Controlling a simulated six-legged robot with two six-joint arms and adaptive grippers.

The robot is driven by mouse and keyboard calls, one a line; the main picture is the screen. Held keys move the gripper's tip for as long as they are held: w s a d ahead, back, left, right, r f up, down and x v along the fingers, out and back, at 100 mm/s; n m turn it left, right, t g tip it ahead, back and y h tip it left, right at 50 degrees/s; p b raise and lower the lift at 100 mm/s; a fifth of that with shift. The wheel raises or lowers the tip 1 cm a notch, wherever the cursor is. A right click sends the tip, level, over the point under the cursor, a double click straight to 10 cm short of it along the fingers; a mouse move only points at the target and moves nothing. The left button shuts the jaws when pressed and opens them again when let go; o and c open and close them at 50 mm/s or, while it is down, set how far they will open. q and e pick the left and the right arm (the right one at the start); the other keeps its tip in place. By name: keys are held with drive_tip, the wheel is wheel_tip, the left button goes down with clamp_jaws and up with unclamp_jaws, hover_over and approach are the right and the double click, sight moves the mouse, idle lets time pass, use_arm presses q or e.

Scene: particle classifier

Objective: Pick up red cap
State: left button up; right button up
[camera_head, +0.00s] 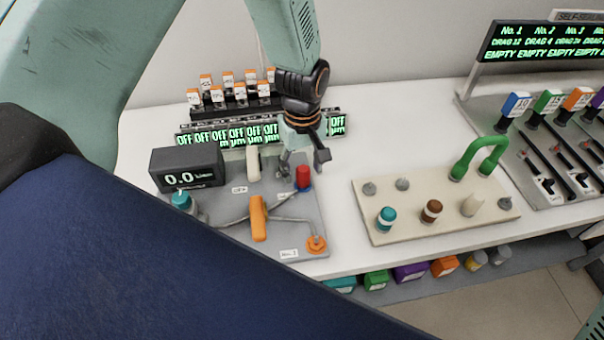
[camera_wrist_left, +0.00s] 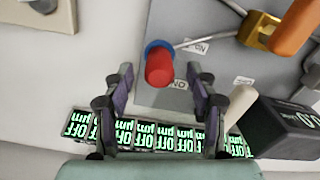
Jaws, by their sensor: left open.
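The red cap (camera_head: 304,174) stands upright on a blue base on the grey panel (camera_head: 290,215) in the head view. In the left wrist view, the red cap (camera_wrist_left: 160,68) shows with a blue ring at its far end, between and just beyond my fingertips. My left gripper (camera_head: 303,163) is open, above and behind the cap. In the left wrist view, the left gripper (camera_wrist_left: 161,72) has one finger on each side of the cap, with gaps on both sides. My right gripper is not in view.
Beside the cap are an orange handle (camera_head: 258,217), a white handle (camera_head: 252,163) and a black display (camera_head: 188,165). A row of green "OFF" displays (camera_head: 225,136) stands behind. A beige board (camera_head: 385,185) with pegs and a green tube (camera_head: 480,155) lies to the right.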

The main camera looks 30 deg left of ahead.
sight(303, 167)
use_arm(q)
drive_tip(key=shift+d+f, duration=0.15)
drive_tip(key=shift+f, duration=0.4)
drive_tip(key=shift+s+d+r, duration=0.1)
drive_tip(key=shift+s+r, duration=0.05)
drive_tip(key=shift+s, duration=0.05)
drive_tip(key=shift+w+a+f, duration=0.2)
drive_tip(key=c, duration=0.5)
drive_tip(key=shift+s+d+r, duration=0.1)
drive_tip(key=c, duration=0.6)
wheel_tip(303, 167, up, 10)
drive_tip(key=shift+p, duration=0.45)
